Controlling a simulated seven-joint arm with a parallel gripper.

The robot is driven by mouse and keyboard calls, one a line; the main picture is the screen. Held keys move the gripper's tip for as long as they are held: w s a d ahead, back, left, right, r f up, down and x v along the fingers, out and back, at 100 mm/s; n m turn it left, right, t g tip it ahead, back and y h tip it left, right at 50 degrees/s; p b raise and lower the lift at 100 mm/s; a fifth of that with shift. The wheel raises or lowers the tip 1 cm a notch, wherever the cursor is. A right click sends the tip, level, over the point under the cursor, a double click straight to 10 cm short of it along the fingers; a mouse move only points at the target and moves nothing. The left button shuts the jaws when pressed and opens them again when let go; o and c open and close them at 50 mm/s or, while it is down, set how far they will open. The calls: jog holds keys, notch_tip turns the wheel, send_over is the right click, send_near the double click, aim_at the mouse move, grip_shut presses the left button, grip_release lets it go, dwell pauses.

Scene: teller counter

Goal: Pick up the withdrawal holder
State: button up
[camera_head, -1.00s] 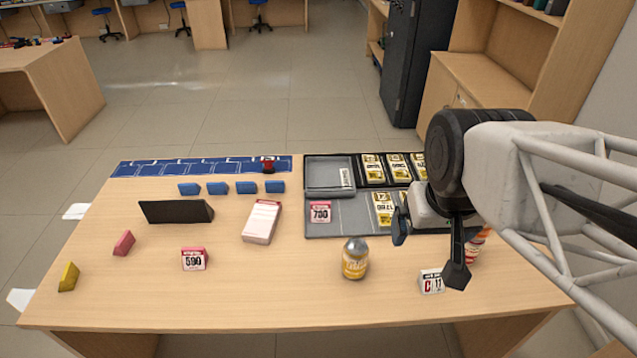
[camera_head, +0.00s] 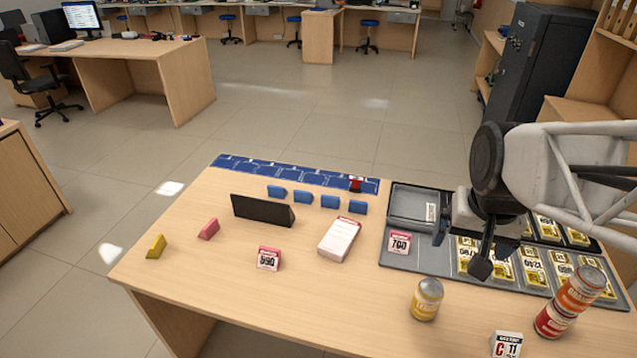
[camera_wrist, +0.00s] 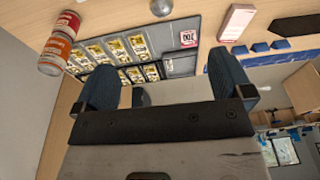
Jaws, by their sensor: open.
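A white block with a pink top edge (camera_head: 340,240), like a holder of slips, lies flat near the middle of the counter. It also shows at the top of the wrist view (camera_wrist: 237,22). Its print is too small to read, so I cannot confirm that it is the withdrawal holder. A black wedge-shaped holder (camera_head: 262,210) stands to its left, with no label visible. My gripper (camera_head: 460,250) is open and empty, to the right of the white block, in front of the grey tray in the picture. Its two blue-grey fingers are wide apart in the wrist view (camera_wrist: 165,68).
The grey tray (camera_head: 405,263) holds several yellow-labelled stacks and a 700 card (camera_head: 398,242). A yellow-labelled can (camera_head: 426,299), stacked cans (camera_head: 555,318) and a calendar block (camera_head: 507,344) stand at front right. Small blue blocks (camera_head: 303,197) line the back.

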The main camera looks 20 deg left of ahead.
jog(key=w+a+f, duration=0.3)
jog(key=w+a, duration=0.5)
jog(key=a, duration=0.1)
jog(key=g, duration=0.2)
send_over(268, 258)
jog(key=f, duration=2.3)
jog(key=shift+d+f, duration=0.2)
jog(key=shift+f, duration=0.1)
jog(key=shift+a+f, duration=0.25)
jog(key=shift+f, duration=0.1)
jog(key=shift+f, duration=1.15)
jog(key=shift+f, duration=0.1)
